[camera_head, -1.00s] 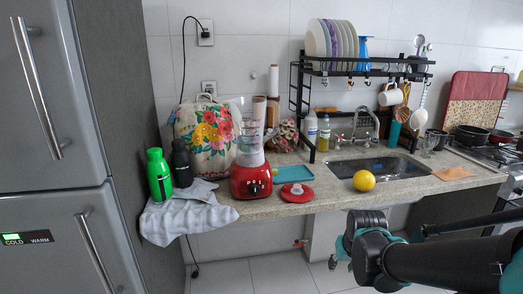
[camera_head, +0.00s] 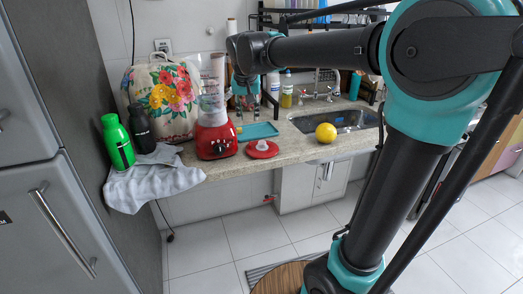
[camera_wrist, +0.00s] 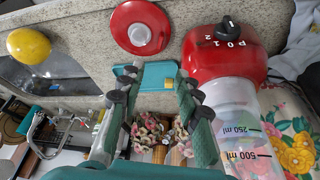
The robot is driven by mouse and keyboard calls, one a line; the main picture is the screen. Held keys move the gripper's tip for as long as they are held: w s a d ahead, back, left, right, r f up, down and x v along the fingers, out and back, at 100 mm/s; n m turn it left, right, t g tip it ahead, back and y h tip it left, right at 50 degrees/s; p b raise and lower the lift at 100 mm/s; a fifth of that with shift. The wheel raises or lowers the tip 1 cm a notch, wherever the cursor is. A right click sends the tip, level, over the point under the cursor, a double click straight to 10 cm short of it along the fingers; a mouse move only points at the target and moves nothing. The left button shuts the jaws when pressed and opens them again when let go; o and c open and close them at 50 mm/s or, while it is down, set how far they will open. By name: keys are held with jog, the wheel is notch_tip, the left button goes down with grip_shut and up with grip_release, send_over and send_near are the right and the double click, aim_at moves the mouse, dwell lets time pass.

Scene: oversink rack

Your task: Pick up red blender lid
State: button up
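The red blender lid (camera_head: 262,149) is a round red disc with a pale centre. It lies flat on the counter, in front of the teal tray and right of the red blender (camera_head: 216,140). In the wrist view the lid (camera_wrist: 141,27) is at the top, beyond the fingertips, with its pale centre in full sight. My gripper (camera_wrist: 158,76) is open, with nothing between its two teal fingers. In the head view my gripper (camera_head: 246,103) points down above the back of the counter, behind and above the lid and apart from it.
A teal tray (camera_head: 258,130) lies behind the lid. The blender's clear jar stands close left of my gripper. A yellow fruit (camera_head: 326,132) is right of the lid by the sink (camera_head: 345,120). Bottles (camera_head: 286,92) stand at the back. A grey cloth (camera_head: 150,180) hangs over the left edge.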

send_over(250, 144)
jog(key=s, duration=0.2)
jog(key=f, duration=0.9)
jog(key=shift+w, duration=0.2)
jog(key=shift+s+x, duration=0.15)
jog(key=shift+x, duration=1.2)
jog(key=shift+s+x, duration=0.2)
jog(key=shift+x, duration=1.1)
jog(key=shift+a+f, duration=0.1)
jog(key=shift+f, duration=0.05)
grip_shut()
